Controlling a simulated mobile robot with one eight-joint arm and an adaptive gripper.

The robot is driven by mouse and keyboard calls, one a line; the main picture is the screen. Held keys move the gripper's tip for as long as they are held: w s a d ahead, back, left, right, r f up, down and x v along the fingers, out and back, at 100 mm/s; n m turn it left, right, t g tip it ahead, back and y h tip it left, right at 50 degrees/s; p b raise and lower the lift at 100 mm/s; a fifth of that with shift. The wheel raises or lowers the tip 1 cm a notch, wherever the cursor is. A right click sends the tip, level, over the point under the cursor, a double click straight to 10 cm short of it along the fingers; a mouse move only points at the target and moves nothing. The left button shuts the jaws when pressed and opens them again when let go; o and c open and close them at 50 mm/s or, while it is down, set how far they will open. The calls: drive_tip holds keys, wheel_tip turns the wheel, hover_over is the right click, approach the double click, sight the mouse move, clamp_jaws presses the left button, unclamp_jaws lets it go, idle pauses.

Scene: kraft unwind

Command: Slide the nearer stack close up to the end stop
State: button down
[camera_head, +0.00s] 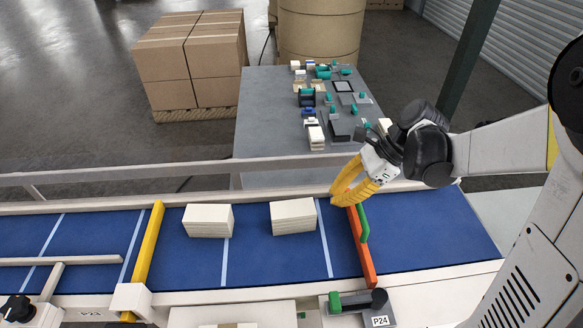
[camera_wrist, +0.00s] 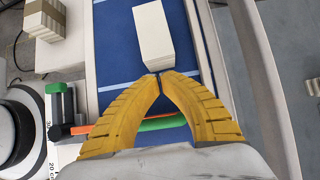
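Two white stacks lie on the blue belt: a left stack (camera_head: 208,220) and a right stack (camera_head: 293,216). One white stack (camera_wrist: 152,34) shows in the wrist view, just beyond my fingertips. An orange bar (camera_head: 361,246) with a green piece (camera_head: 363,223) crosses the belt right of both stacks; a yellow bar (camera_head: 149,243) crosses left of them. I cannot tell for certain which bar is the end stop. My gripper (camera_head: 336,197) has yellow fingers with tips together and nothing between them. It is at the belt's far side, right of the right stack, near the orange bar.
A rail (camera_head: 90,174) runs along the belt's far side. Behind it, a grey table (camera_head: 265,120) holds small parts. A green-and-black clamp (camera_head: 357,301) sits at the near edge by the orange bar. The belt between the right stack and the orange bar is clear.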

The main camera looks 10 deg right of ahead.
sight(284, 210)
drive_tip(key=a, duration=1.2)
drive_tip(key=shift+p, duration=0.35)
drive_tip(key=shift+f+b, duration=0.4)
drive_tip(key=shift+f, duration=0.15)
drive_tip(key=shift+f+b, duration=0.3)
drive_tip(key=shift+d, duration=0.1)
